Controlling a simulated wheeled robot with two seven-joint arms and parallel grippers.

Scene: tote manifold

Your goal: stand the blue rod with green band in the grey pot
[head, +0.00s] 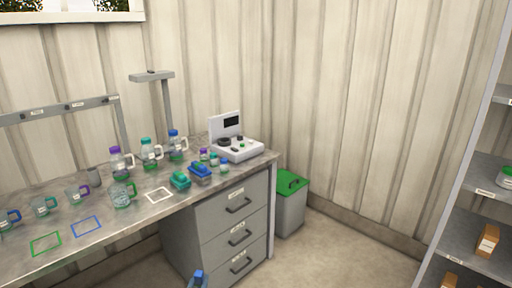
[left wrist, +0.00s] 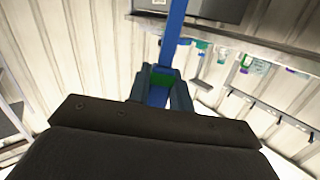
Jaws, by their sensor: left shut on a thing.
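The blue rod (left wrist: 174,40) with a green band (left wrist: 162,80) shows in the left wrist view. My left gripper (left wrist: 163,88) is shut on it near the band, and the rod runs away from the jaws toward the top of that view. A small grey pot (head: 94,177) stands upright on the table, at the left behind the mugs. Its inside is too small to make out. My right gripper is not in view.
The table (head: 125,222) holds several bottles (head: 151,155) and mugs (head: 77,194), coloured outlines and a white device (head: 237,150). Drawers (head: 238,228) stand under its right end. A green-lidded bin (head: 290,205) is beyond them, and shelves (head: 478,215) stand at right.

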